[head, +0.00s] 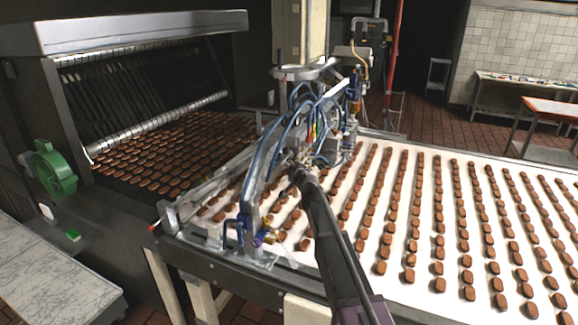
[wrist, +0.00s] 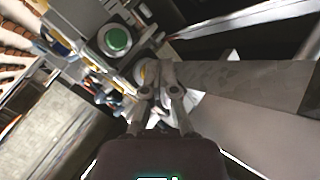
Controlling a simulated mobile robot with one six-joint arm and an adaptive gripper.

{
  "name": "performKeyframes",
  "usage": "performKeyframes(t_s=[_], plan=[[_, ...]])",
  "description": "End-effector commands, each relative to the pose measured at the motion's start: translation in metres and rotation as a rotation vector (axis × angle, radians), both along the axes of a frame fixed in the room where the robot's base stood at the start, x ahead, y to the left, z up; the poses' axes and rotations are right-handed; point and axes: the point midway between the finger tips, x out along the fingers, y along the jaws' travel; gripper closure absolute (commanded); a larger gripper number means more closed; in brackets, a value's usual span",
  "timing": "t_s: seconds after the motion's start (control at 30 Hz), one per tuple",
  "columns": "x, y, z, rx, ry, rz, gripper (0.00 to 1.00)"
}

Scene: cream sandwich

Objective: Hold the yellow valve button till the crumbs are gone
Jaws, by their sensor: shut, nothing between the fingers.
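In the wrist view my gripper (wrist: 160,72) is shut, with its fingertips up against the machine. A small yellowish round part (wrist: 149,74), which looks like the yellow valve button, shows at the fingertips and is partly covered by them. I cannot tell how far it is pressed in. In the head view my gripper (head: 291,160) reaches into the hose-covered machine (head: 300,125) over the conveyor, and its tips are hard to make out. The yellow button is not clear there. No crumbs can be told apart in either view.
A green round button (wrist: 117,39) sits up and left of my fingertips. Rows of brown biscuits (head: 415,215) lie on the white belt (head: 395,285) under and beside my arm. Hoses and brackets crowd the machine.

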Motion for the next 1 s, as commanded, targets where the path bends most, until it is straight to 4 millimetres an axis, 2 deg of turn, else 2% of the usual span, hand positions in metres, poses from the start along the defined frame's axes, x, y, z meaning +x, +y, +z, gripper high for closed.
performKeyframes(t_s=[0.6, 1.0], plan=[[0.0, 0.0, 0.0, 0.0, 0.0, -0.001, 1.0], [-0.014, 0.005, 0.0, 0.0, 0.0, 0.0, 1.0]])
